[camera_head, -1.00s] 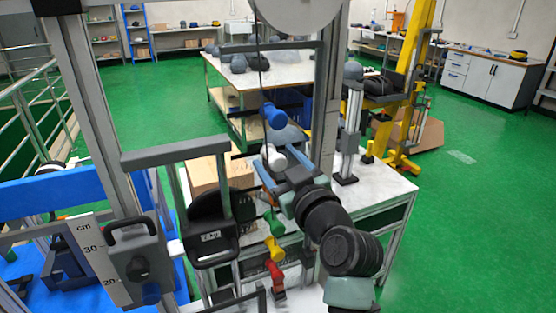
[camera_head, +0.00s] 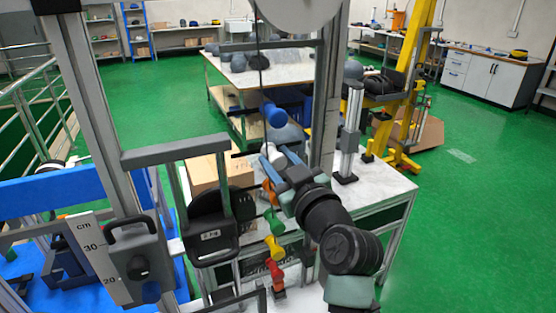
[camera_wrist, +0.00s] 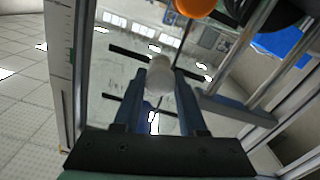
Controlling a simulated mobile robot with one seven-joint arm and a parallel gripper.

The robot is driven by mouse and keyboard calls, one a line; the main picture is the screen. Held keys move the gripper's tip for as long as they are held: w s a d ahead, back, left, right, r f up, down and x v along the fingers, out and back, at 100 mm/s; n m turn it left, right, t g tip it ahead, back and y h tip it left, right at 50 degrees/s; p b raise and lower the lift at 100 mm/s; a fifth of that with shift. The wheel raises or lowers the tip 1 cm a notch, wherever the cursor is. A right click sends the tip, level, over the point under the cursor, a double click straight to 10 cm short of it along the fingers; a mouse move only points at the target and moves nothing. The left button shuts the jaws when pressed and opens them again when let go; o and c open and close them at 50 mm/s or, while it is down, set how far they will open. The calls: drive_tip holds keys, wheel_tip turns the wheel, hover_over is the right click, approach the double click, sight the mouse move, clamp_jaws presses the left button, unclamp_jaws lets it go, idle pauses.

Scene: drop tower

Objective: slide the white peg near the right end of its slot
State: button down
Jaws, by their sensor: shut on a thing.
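The white peg (camera_head: 268,151) stands out from the upright panel, below the blue peg (camera_head: 275,116) and above the orange peg (camera_head: 269,191). My gripper (camera_head: 277,157) reaches it from the lower right, with its blue fingers shut around it. In the wrist view, the white peg (camera_wrist: 160,72) sits between the fingertips of my gripper (camera_wrist: 161,80). A dark slot (camera_wrist: 128,54) shows on both sides of the peg, which is near the middle of its visible length. The fingers and peg hide that part of the slot.
Green (camera_head: 272,221), yellow (camera_head: 273,248) and red (camera_head: 275,270) pegs stick out below. A dark weight carriage (camera_head: 211,235) hangs left of the pegs. A metal upright (camera_head: 326,110) stands close to the right of my fingers. A cardboard box (camera_head: 205,174) is behind.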

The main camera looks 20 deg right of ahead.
sight(296, 142)
idle(0.8)
drive_tip(key=shift+d+f+b, duration=0.15)
drive_tip(key=shift+d+b, duration=0.3)
drive_tip(key=shift+b, duration=0.15)
drive_tip(key=d+b, duration=0.3)
drive_tip(key=d, duration=0.2)
drive_tip(key=shift+b, duration=0.35)
drive_tip(key=shift+d+r, duration=0.35)
drive_tip(key=shift+c, duration=2.3)
unclamp_jaws()
drive_tip(key=shift+d+f, duration=0.1)
drive_tip(key=shift+d, duration=0.05)
drive_tip(key=shift+a+f, duration=0.1)
drive_tip(key=shift+a, duration=0.2)
drive_tip(key=s+b, duration=0.2)
drive_tip(key=s, duration=1.1)
drive_tip(key=shift+d, duration=0.25)
